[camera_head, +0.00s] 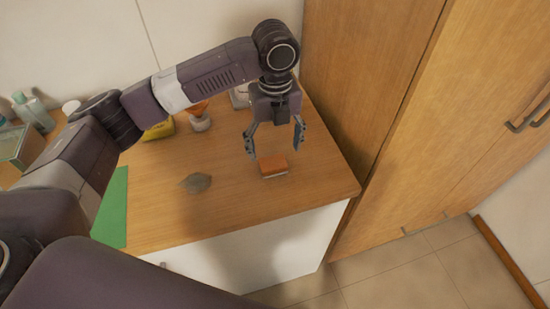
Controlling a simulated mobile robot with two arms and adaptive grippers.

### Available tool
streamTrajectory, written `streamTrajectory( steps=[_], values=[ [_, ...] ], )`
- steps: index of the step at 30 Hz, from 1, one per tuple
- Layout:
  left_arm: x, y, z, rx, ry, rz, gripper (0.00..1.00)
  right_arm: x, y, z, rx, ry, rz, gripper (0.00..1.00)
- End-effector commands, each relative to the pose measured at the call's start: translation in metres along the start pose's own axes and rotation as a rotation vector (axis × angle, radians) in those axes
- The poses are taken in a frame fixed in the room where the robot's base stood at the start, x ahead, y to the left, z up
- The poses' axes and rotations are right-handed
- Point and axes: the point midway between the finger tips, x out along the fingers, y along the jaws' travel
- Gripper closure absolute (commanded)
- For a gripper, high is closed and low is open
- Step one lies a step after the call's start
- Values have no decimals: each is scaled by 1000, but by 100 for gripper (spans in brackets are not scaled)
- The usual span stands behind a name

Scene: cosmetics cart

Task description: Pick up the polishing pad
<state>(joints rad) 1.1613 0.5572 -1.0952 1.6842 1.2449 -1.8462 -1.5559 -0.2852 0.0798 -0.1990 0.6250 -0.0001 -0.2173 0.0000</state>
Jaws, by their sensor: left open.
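A small orange block with a pale lower layer, which looks like the polishing pad (273,167), lies on the wooden counter top (235,205) near its right end. My left gripper (275,149) points down just above and behind it in the picture. Its two fingers are spread wide with nothing between them. The fingertips look apart from the pad, though the exact height gap is hard to tell. My right gripper is not in view.
A flat grey-brown object (196,183) lies left of the pad. A green sheet (113,208) lies further left. A yellow item (159,130) and an orange-and-white item (199,118) stand behind, partly hidden by my arm. A tall wooden cabinet (365,85) borders the counter's right side.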

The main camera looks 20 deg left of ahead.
Motion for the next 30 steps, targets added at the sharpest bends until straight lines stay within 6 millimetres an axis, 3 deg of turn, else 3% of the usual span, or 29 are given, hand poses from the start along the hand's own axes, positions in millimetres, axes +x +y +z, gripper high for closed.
streamTrajectory(
  steps=[3,7,13,17,21,30],
  values=[
    [13,2,1,-3,1,2,29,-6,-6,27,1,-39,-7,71],
    [30,4,4,-4,1,2,29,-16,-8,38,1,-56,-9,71],
    [57,4,5,-2,1,0,29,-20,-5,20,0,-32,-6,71],
    [62,4,5,-1,-2,-2,29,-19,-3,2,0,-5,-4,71],
    [62,4,5,-1,-2,-2,29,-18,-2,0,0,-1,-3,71],
    [62,4,5,-2,-2,-3,60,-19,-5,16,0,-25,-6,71]
  ],
)
